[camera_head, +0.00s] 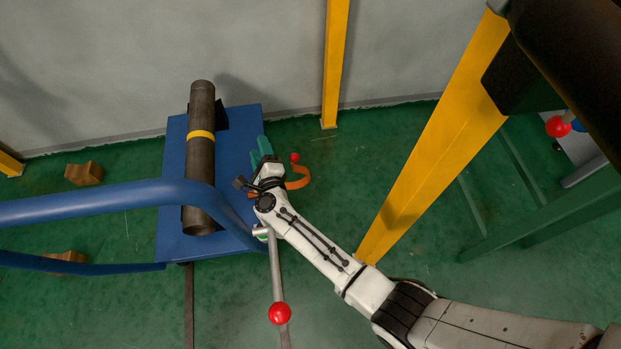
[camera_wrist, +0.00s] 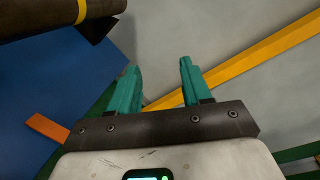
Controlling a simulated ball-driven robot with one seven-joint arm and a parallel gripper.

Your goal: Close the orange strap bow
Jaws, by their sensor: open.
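The orange strap bow (camera_head: 300,179) shows in the head view as a curved band at the right edge of the blue platform. My gripper partly covers it. An orange strip (camera_wrist: 47,127), which looks like part of the bow, shows at the lower left in the wrist view. My gripper (camera_head: 260,147) is just left of the bow in the head view. In the wrist view its teal fingers (camera_wrist: 158,65) are apart with nothing between them. A dark pipe (camera_head: 201,165) with a yellow band lies on the blue platform (camera_head: 240,125), left of my gripper.
A small red ball (camera_head: 295,157) is by the bow. A grey lever with a red knob (camera_head: 279,313) extends toward the front. A blue tube (camera_head: 100,202) crosses the left. Yellow posts (camera_head: 335,60) stand behind and at right (camera_head: 440,145). Wooden blocks (camera_head: 84,173) lie on the green floor.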

